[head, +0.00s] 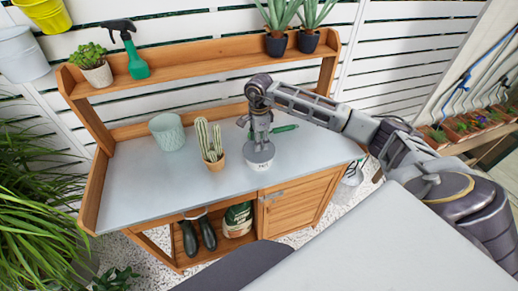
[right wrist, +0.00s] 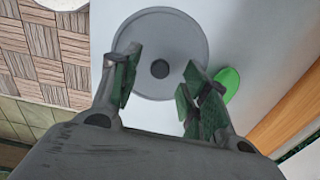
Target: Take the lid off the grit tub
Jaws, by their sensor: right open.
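The grit tub (head: 261,166) is a small white tub with dark lettering, standing on the potting bench. Its grey round lid (head: 259,154) is on it. In the right wrist view the lid (right wrist: 160,25) is a grey disc with a dark round knob (right wrist: 160,69) at its middle. My right gripper (head: 260,136) points down just over the lid. In the right wrist view its open fingers (right wrist: 162,62) are spread on either side of the knob, with gaps between them and it. My left gripper is not in view.
A potted cactus (head: 213,162) and a pale green pot (head: 167,131) stand left of the tub. A green-handled tool (head: 284,129) lies behind it, close by. The bench top (head: 150,195) is clear at the front left. A shelf (head: 205,60) with plants and a spray bottle (head: 136,66) runs behind.

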